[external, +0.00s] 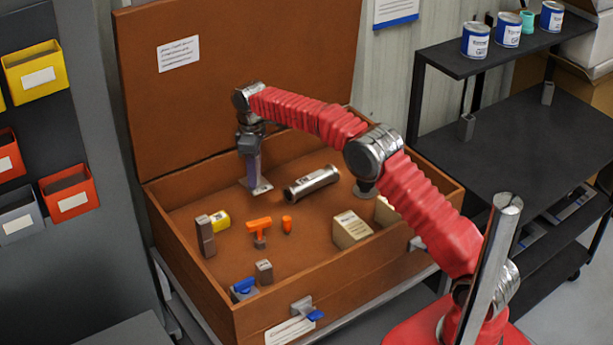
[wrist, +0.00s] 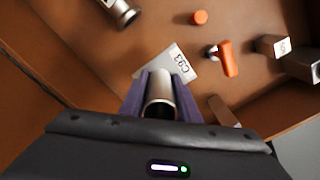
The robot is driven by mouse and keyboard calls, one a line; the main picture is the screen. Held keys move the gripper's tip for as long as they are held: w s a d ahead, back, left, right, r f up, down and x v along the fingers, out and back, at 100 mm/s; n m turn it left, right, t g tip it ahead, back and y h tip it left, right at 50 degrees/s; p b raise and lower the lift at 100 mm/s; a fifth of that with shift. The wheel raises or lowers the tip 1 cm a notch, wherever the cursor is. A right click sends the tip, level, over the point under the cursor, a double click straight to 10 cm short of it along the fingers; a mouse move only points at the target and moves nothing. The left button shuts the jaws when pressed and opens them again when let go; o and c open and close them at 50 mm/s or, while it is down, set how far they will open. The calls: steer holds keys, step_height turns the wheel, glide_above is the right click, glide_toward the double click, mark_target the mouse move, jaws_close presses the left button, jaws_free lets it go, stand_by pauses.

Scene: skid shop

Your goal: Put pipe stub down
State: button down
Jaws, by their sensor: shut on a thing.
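My gripper (external: 254,172) points down inside the open brown chest, at its back left. In the wrist view my gripper (wrist: 160,92) has its purple fingers shut on the pipe stub (wrist: 160,88), a short silver cylinder. The stub is over or at the near edge of a pale plate (wrist: 172,62) with dark characters on it. The plate (external: 259,188) lies on the chest floor right under my fingertips in the external view. The fingers hide the stub there. I cannot tell whether the stub touches the plate or floor.
A longer silver cylinder (external: 312,184) lies right of my gripper. An orange T-shaped tool (external: 259,229), a small orange piece (external: 287,224), a yellow item (external: 221,219), grey blocks and pale boxes (external: 351,230) stand nearer the front. The chest's walls (external: 300,297) and raised lid (external: 240,75) surround the space.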

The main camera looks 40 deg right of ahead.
stand_by(0.3)
steer(key=shift+f, duration=2.5)
steer(key=shift+f, duration=2.5)
steer(key=shift+f, duration=0.1)
steer(key=c, duration=1.3)
jaws_free()
steer(key=shift+c, duration=0.2)
